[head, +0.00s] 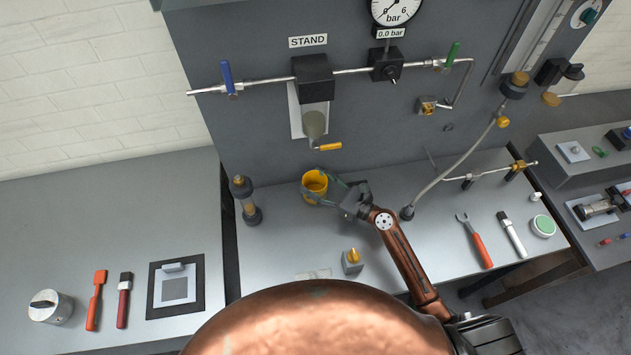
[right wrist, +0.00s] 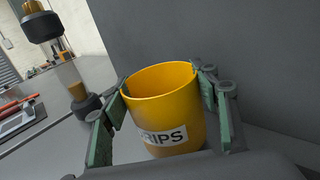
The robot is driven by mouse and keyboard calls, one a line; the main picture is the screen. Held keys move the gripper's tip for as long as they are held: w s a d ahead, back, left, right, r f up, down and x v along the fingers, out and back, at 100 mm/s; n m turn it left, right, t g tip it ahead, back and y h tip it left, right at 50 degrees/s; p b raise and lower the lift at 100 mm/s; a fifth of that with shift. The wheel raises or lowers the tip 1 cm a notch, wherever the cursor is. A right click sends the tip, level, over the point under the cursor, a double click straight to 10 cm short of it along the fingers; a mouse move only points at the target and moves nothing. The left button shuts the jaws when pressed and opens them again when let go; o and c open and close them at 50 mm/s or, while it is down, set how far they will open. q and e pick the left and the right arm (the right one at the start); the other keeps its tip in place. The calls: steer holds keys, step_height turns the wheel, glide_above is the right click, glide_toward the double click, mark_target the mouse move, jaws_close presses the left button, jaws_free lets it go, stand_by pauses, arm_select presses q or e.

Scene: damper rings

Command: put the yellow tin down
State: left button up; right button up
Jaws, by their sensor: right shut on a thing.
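The yellow tin (head: 315,189) is an open-topped cup near the back of the grey bench, in front of the upright panel, in the head view. In the right wrist view the tin (right wrist: 166,105) fills the middle, upright, with a white label ending in "RIPS". My right gripper (head: 318,187) is shut on it, with one green-padded finger on each side of its wall. It also shows in the right wrist view (right wrist: 164,108). My left gripper is not in view.
A glass cylinder with dark ends (head: 246,201) stands left of the tin. A small block with a yellow top (head: 352,261) sits nearer. A red-handled wrench (head: 475,242) lies at right. Bare bench (head: 285,245) lies in front of the tin.

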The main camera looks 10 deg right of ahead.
steer(key=shift+f, duration=0.55)
steer(key=shift+f+b, duration=0.2)
steer(key=shift+b, duration=0.15)
steer(key=o, duration=1.4)
steer(key=shift+c, duration=0.2)
steer(key=v, duration=1.2)
steer(key=shift+c, duration=0.3)
jaws_close()
stand_by(0.8)
